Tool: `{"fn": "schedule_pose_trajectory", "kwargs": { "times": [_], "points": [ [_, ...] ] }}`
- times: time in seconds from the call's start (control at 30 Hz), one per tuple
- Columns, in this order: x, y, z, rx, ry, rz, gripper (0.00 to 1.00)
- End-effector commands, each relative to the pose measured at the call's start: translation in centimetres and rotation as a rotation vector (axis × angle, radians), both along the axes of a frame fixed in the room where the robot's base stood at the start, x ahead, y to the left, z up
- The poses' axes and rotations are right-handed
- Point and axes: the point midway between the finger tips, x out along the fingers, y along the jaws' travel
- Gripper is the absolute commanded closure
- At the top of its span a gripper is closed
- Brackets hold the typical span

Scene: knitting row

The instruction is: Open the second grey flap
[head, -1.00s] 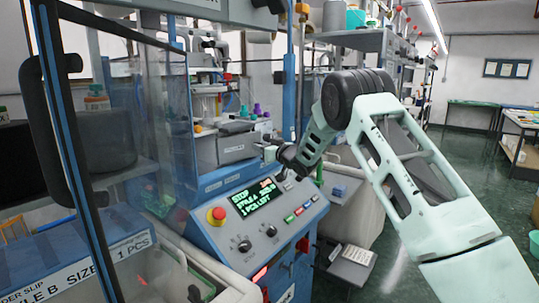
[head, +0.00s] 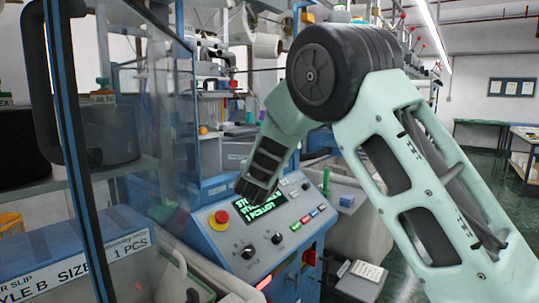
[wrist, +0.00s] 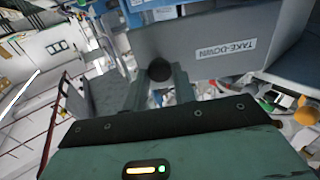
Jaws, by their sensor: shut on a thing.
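In the wrist view a grey flap (wrist: 185,42) with a TAKE-DOWN label spans the upper middle and looks tilted in the picture. A round black knob (wrist: 158,70) shows at its lower left. My gripper (wrist: 160,82) is shut on this knob, its two fingers on either side. In the head view my forearm and wrist cover the gripper, the knob and most of the flap. I cannot tell from the labels which flap counts as second.
The blue control panel (head: 285,222) with a red stop button (head: 219,217) sits just below my wrist. A clear guard door with a black handle (head: 42,95) stands at the left. A grey-white bin (head: 350,225) stands right of the panel. Open floor lies at the far right.

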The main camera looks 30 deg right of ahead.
Motion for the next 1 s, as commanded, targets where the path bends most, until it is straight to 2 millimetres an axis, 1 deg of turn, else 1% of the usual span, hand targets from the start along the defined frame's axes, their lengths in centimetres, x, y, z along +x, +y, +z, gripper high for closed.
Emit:
{"fn": "schedule_pose_trajectory", "kwargs": {
  "times": [0.03, 0.2, 0.4, 0.6, 1.0],
  "points": [
    [-0.2, 0.8, 0.7, -0.001, 0.001, -0.029, 1.00],
    [-1.2, 2.2, 0.7, -0.001, -0.001, -0.145, 1.00],
    [-1.9, 3.6, 0.5, -0.001, -0.004, -0.242, 1.00],
    [-2.2, 4.2, 0.4, 0.000, -0.007, -0.294, 1.00],
    [-2.3, 4.4, 0.4, 0.000, -0.010, -0.307, 1.00]
  ]
}}
